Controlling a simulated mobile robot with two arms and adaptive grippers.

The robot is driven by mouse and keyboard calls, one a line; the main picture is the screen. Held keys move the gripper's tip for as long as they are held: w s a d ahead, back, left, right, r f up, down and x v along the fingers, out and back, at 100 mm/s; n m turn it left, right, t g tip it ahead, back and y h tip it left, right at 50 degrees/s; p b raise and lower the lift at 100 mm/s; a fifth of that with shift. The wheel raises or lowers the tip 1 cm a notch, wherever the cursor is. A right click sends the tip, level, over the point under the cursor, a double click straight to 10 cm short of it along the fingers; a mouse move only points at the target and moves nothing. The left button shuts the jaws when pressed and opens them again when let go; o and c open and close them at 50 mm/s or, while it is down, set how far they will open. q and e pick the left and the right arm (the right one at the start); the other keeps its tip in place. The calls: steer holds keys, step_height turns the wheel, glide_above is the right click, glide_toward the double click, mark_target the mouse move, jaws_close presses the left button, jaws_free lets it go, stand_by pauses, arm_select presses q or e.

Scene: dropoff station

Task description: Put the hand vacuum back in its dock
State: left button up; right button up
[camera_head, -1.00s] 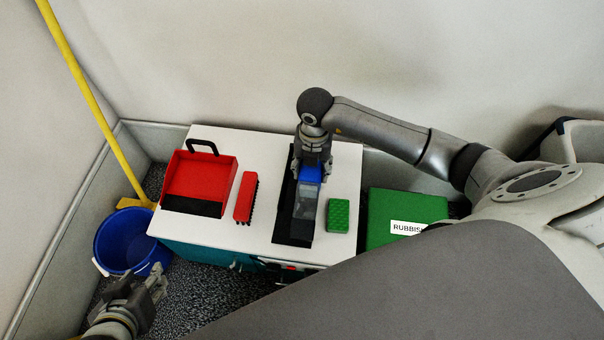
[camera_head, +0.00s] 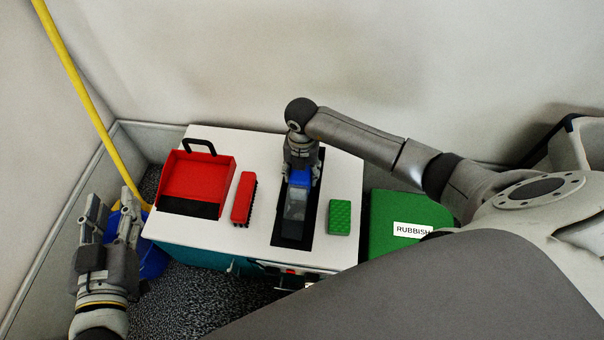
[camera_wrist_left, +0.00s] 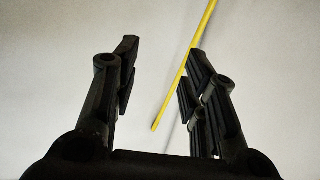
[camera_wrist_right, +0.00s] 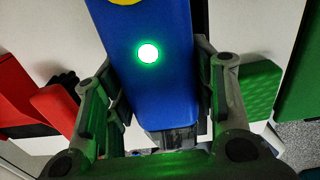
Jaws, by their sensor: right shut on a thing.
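The hand vacuum (camera_head: 297,197) has a blue body and a clear grey nose. It lies lengthwise over the black dock (camera_head: 290,234) on the white cabinet top. My right gripper (camera_head: 301,180) is shut on its blue body. In the right wrist view the blue body (camera_wrist_right: 150,85) sits between the fingers, with a lit green light (camera_wrist_right: 148,53) on it. The gripper and vacuum hide part of the dock, and I cannot tell whether the vacuum is fully seated. My left gripper (camera_head: 112,215) is open and empty, in front of the blue bucket; its fingers (camera_wrist_left: 160,95) are apart in the left wrist view.
A red dustpan (camera_head: 198,180), a red brush (camera_head: 243,198) and a green sponge (camera_head: 340,217) lie on the white cabinet top (camera_head: 262,160). A green box marked RUBBISH (camera_head: 390,215) stands to the right. A blue bucket (camera_head: 152,258) and yellow pole (camera_head: 85,100) are at left.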

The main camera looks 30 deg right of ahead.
steer(key=shift+f, duration=0.35)
arm_select(q)
steer(key=shift+w+d+r+t, duration=0.15)
steer(key=shift+r+t, duration=0.35)
steer(key=shift+r, duration=0.45)
arm_select(e)
steer(key=o, duration=0.6)
steer(key=shift+f, duration=0.15)
steer(key=o, duration=0.4)
arm_select(q)
steer(key=shift+w+d+r, duration=0.25)
steer(key=shift+w+d, duration=0.1)
steer(key=shift+w, duration=0.05)
arm_select(e)
steer(key=shift+o, duration=0.2)
